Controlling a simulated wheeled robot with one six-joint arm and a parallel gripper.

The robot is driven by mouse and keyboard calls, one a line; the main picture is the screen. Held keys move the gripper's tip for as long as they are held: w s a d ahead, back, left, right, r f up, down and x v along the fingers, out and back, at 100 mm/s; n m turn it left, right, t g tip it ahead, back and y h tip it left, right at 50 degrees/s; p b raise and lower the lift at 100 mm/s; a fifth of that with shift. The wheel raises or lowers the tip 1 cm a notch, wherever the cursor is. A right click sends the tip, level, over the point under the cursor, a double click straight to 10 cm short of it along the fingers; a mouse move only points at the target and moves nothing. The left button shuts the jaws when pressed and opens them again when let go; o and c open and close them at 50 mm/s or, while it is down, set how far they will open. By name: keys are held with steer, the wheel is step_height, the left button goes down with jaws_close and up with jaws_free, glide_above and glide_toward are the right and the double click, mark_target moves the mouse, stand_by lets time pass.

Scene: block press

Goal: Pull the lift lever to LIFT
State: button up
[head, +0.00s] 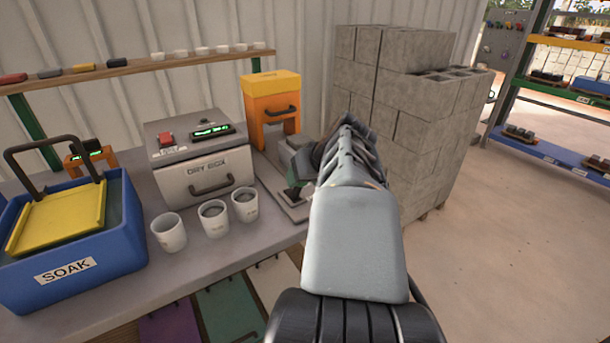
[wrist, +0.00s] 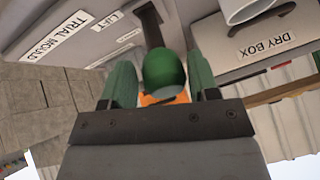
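The lever's green round knob (wrist: 164,74) shows in the wrist view at the end of a dark shaft (wrist: 151,24). My gripper (wrist: 160,68) has one green finger on each side of the knob, very close to it. I cannot tell whether the fingers press on it. A white LIFT label (wrist: 108,22) is beside the shaft, to its left. In the head view my gripper (head: 302,166) reaches down at the press on the right end of the bench, and my arm hides most of the lever.
The orange press (head: 270,90) stands behind the lever. The grey dry box (head: 195,155) and several white cups (head: 168,233) are to its left. The blue SOAK tub (head: 100,252) is at the far left. Stacked grey blocks (head: 400,110) stand right of my arm. The floor at right is clear.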

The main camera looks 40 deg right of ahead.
steer(key=shift+o, duration=1.1)
steer(key=shift+r, duration=0.1)
steer(key=shift+r, duration=0.15)
steer(key=p+v, duration=0.2)
steer(key=v, duration=1.1)
steer(key=shift+s+r, duration=0.15)
steer(key=shift+s, duration=0.1)
